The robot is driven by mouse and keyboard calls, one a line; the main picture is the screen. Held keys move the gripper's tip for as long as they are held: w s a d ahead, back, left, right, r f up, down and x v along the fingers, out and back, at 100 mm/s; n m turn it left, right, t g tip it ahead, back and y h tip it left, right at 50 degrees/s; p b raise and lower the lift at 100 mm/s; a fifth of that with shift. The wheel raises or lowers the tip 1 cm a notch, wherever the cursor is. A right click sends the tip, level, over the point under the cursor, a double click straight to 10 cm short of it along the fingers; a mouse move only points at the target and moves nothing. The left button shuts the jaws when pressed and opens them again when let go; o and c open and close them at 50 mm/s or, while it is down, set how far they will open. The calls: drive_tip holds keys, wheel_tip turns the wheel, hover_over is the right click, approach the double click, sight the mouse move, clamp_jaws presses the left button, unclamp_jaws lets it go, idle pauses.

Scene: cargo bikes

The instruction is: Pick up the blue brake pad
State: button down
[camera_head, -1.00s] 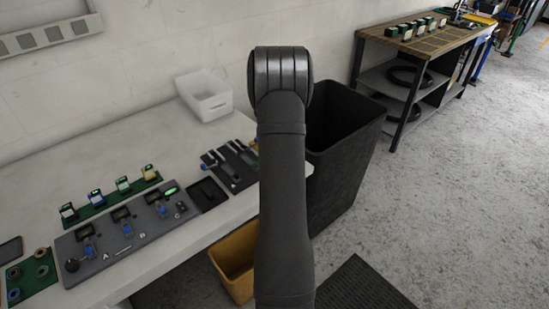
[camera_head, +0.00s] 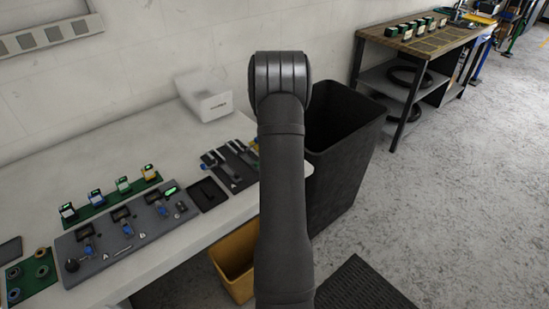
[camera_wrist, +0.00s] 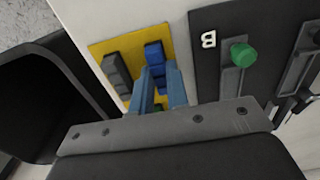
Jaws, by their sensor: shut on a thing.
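The blue brake pad (camera_wrist: 154,53) shows in the wrist view, upper middle, at the yellow mat (camera_wrist: 131,41). My gripper (camera_wrist: 158,74) has its two blue fingers at the near end of the pad and is shut on it. The fingers hide part of the pad, and I cannot tell whether it still touches the mat. In the head view my own arm hides the gripper and the pad.
A grey pad (camera_wrist: 116,73) lies on the yellow mat, just left of the blue one. A dark board with a green knob (camera_wrist: 243,55) is close on the right. A black bin (camera_head: 343,145) stands beyond the table's right end.

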drive_tip(key=shift+r, duration=3.4)
